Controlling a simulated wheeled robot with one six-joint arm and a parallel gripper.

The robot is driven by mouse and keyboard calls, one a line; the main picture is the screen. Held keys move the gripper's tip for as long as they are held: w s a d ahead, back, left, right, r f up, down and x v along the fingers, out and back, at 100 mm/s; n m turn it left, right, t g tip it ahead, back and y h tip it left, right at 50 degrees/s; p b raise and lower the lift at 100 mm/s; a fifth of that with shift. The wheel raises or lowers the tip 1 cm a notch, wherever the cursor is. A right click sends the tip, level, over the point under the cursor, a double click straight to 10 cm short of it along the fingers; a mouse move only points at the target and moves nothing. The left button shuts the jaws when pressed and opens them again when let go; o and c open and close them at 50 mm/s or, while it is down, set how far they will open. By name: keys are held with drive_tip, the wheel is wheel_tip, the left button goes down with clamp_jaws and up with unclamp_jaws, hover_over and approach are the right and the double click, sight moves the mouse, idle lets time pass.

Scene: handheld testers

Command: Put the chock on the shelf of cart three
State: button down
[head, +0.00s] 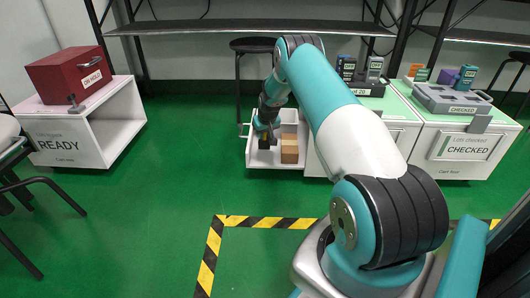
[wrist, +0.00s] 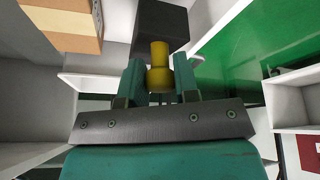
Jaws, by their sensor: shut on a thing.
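The chock is a black block (wrist: 162,28) with a yellow grip (wrist: 159,66). My gripper (wrist: 159,84) is shut on the yellow grip, one finger on each side. In the head view my gripper (head: 266,128) is over a white pulled-out drawer (head: 260,162), and the dark chock (head: 264,143) shows at or just above its floor; I cannot tell if it touches. The left cart (head: 65,140) has a READY panel and an open shelf (head: 117,132); its small cart label is not legible enough to be sure of the number.
A brown box (head: 289,150) sits in the drawer just right of the chock; it also shows in the wrist view (wrist: 65,30). A red case (head: 70,75) is on the left cart. A CHECKED cart (head: 463,148) stands at right. Green floor is clear between; a chair (head: 20,170) is far left.

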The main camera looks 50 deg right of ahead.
sight(265, 141)
drive_tip(key=shift+f+b, duration=1.4)
drive_tip(key=shift+f, duration=1.35)
drive_tip(key=shift+f, duration=0.2)
drive_tip(key=c, duration=0.9)
unclamp_jaws()
drive_tip(key=shift+o, duration=0.2)
drive_tip(key=shift+r, duration=0.15)
